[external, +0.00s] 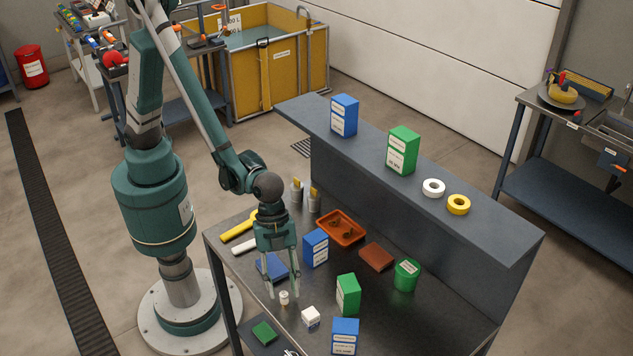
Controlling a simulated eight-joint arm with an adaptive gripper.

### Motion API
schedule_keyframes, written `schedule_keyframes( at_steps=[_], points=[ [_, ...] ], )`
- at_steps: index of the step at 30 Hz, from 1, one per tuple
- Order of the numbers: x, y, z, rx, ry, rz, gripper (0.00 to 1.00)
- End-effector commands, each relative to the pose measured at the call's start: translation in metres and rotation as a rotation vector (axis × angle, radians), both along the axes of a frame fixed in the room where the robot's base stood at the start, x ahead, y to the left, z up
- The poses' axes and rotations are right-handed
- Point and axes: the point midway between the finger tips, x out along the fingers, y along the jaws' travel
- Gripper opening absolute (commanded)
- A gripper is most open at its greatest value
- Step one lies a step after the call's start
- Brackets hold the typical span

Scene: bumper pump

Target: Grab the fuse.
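A small pale cylinder (284,298), which looks like the fuse, stands upright on the dark workbench (400,325) toward its left front. My gripper (282,291) points down over it with its two fingers spread. The cylinder appears between and slightly below the fingertips. I cannot tell the exact height of the fingertips or whether they touch anything. A white block-like piece (310,317) sits just right of and in front of the cylinder.
Close by are a green box (348,294), blue boxes (316,248) (345,337) and a blue item (271,267) partly behind my gripper. An orange tray (341,228), brown block (376,257) and green tin (406,275) lie behind. A raised shelf (370,165) runs along the back.

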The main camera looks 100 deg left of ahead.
Motion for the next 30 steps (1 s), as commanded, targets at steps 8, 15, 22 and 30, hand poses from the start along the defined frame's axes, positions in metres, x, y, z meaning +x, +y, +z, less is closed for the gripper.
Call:
schedule_keyframes(
  at_steps=[8,15,22,30],
  points=[
    [0.003,-0.009,-0.021,0.0,0.0,-0.001,0.33],
    [0.004,-0.01,-0.025,0.0,0.0,-0.001,0.33],
    [0.004,-0.01,-0.025,0.0,0.0,-0.001,0.33],
    [0.003,-0.01,-0.024,0.0,0.0,0.0,0.26]
  ],
)
